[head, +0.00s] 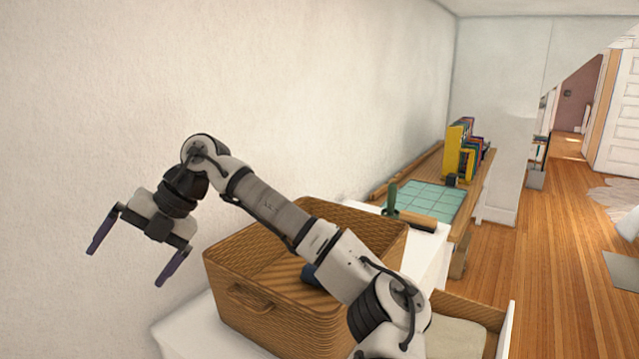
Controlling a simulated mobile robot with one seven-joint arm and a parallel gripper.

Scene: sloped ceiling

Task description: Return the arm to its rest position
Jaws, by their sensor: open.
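My gripper (128,264) is at the left of the head view, in front of the pale wall. Its two dark purple-tipped fingers are spread wide apart and point downward, with nothing between them. My arm reaches from the lower right, bends at a raised elbow and passes over a woven basket (265,312). The gripper is to the left of the basket, apart from it. A dark blue thing (310,274) lies inside the basket, partly hidden by my arm.
The basket stands on a white surface (185,325) close to the wall. Behind are a green-handled roller-like thing (410,217), a green mat (432,200) and several books (460,153) on a wooden top. An open drawer (470,310) is at lower right.

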